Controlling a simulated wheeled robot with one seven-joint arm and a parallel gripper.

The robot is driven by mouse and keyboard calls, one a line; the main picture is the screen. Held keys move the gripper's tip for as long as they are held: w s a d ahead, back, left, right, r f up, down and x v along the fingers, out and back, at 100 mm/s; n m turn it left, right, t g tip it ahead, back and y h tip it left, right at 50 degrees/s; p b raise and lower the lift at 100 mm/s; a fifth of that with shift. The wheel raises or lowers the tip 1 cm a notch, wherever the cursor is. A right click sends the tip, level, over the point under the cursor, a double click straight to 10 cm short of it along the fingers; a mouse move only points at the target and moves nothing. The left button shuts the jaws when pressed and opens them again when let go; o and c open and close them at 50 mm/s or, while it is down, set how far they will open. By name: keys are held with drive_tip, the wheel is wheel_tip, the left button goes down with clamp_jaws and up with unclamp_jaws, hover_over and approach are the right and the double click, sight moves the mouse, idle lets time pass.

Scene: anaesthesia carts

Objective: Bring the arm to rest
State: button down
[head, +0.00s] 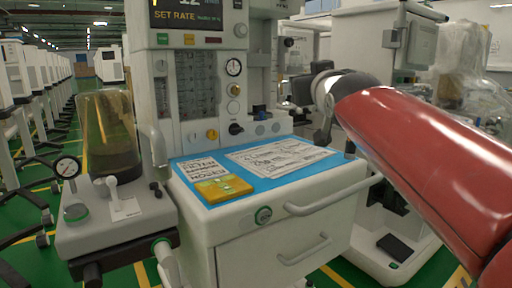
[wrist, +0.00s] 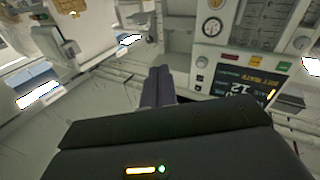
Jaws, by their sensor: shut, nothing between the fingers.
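My red arm reaches in from the right in the head view, its wrist end raised beside the cart's right side. In the wrist view my gripper (wrist: 159,72) shows as two dark fingers close together, with nothing between them. The fingers appear to be in free air. The cart (head: 270,226) stands in front of me with a blue top (head: 305,176). A yellow box (head: 222,189) lies flat on that top, apart from my arm. The fingertips are hard to make out in the head view.
A printed sheet (head: 278,156) lies on the blue top. More carts line the left.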

drive_tip(key=s+d+f+m+g, duration=0.1)
drive_tip(key=s+f+g, duration=0.3)
drive_tip(key=s+f, duration=0.5)
drive_tip(key=s+d+f+m+g+h, duration=0.1)
drive_tip(key=s+f+g, duration=0.3)
drive_tip(key=s+f, duration=0.6)
drive_tip(key=s+d+f+g, duration=0.2)
drive_tip(key=s+f+g, duration=0.3)
drive_tip(key=f, duration=1.5)
drive_tip(key=s, duration=0.4)
drive_tip(key=shift+s+d+m+h, duration=0.15)
drive_tip(key=shift+m+h, duration=0.15)
drive_tip(key=shift+m, duration=0.1)
drive_tip(key=shift+r, duration=0.1)
